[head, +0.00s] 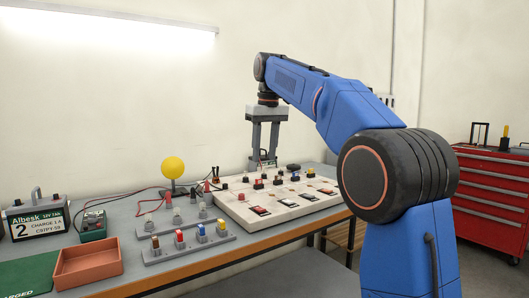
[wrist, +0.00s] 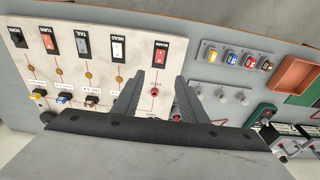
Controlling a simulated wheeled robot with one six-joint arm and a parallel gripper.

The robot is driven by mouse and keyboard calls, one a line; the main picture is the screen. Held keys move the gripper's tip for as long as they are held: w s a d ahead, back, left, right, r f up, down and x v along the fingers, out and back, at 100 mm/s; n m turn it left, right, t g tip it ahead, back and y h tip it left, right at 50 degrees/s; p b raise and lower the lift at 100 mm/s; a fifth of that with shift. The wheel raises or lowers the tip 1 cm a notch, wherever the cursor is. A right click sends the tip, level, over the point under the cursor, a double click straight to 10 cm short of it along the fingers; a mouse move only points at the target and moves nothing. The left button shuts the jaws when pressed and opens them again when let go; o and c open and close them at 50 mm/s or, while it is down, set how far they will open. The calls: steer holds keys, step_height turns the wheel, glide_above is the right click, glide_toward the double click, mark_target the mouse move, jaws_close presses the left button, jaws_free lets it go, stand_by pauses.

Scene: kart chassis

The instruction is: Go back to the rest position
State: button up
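My gripper (head: 264,160) points straight down above the back part of the white switch panel (head: 252,216). In the wrist view its two fingers (wrist: 158,84) stand apart with a clear gap, and I see nothing held in it. A red socket (wrist: 155,91) on the panel shows through that gap. In the head view a small dark shape and thin wire show between the fingertips; I cannot tell whether they are behind them. My arm reaches up and forward over the bench, well away from my body.
The panel carries several rocker switches (wrist: 117,48) and coloured plugs. To its left are a rack of coloured fuses (head: 190,243), a yellow ball on a stand (head: 173,167), a battery (head: 37,217) and an orange tray (head: 88,264). A red tool cabinet (head: 492,205) stands right. Air above the bench is free.

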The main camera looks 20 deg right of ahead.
steer(key=s+d+f+m+t, duration=0.1)
steer(key=s+f, duration=0.3)
steer(key=s, duration=0.3)
steer(key=s+d+f, duration=0.2)
steer(key=s+f, duration=0.1)
steer(key=s, duration=0.4)
steer(key=s+d+f+m+t, duration=0.1)
steer(key=s+f, duration=0.3)
steer(key=s, duration=0.3)
steer(key=s+d+f+m+t, duration=0.1)
steer(key=s+d+f, duration=0.1)
steer(key=s+f, duration=1.7)
step_height(320, 180, down, 4)
steer(key=shift+s+f+m, duration=0.2)
steer(key=shift+s+m, duration=0.1)
steer(key=shift+s, duration=0.05)
steer(key=shift+c, duration=1)
steer(key=shift+d, duration=0.15)
